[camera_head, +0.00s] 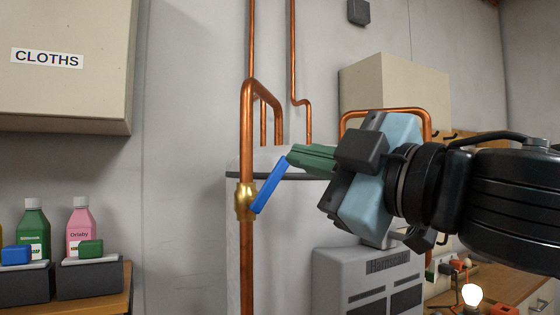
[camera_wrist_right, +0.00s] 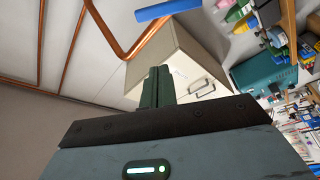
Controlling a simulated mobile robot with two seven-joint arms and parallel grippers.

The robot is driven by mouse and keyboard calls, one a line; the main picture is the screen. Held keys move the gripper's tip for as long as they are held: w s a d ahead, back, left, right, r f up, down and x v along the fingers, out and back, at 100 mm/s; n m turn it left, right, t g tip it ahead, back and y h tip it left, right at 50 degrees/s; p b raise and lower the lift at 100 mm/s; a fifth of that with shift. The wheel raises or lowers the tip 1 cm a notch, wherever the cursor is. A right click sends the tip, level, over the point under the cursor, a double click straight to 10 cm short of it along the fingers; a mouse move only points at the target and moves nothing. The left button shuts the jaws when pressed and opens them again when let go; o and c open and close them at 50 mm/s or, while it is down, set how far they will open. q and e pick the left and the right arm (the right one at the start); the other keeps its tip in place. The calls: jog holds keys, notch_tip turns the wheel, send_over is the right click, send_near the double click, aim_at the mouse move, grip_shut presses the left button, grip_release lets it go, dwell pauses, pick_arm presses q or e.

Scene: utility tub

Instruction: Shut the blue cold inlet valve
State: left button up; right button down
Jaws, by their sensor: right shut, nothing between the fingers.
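The blue valve lever (camera_head: 270,185) sits on a brass valve body (camera_head: 245,202) on a vertical copper pipe in the head view. The lever slants up and to the right from the body. My right gripper (camera_head: 289,158) comes in from the right, its green fingers shut with nothing between them. The fingertips are at the lever's upper end; I cannot tell whether they touch it. In the right wrist view the blue lever (camera_wrist_right: 168,9) shows at the top, beyond the shut green fingers (camera_wrist_right: 157,72). My left gripper is not in view.
Copper pipes (camera_head: 293,60) run up the wall behind. A grey tub or tank (camera_head: 236,250) stands behind the valve, with a grey unit (camera_head: 365,272) at its right. A CLOTHS cabinet (camera_head: 65,95) hangs at left above bottles (camera_head: 80,225). Open space lies left of the valve.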

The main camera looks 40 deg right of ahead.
aim_at(282, 164)
jog(key=shift+w+d+f+p, duration=0.1)
jog(key=shift+w+d+p, duration=0.3)
jog(key=shift+w, duration=1)
jog(key=shift+w+d+f+p, duration=0.1)
jog(key=shift+w+d+p, duration=0.3)
jog(key=shift+w, duration=0.95)
jog(key=shift+w+d+f+p, duration=0.15)
jog(key=shift+w+d, duration=0.4)
jog(key=shift+w, duration=0.85)
jog(key=shift+r, duration=0.1)
jog(key=shift+d, duration=0.2)
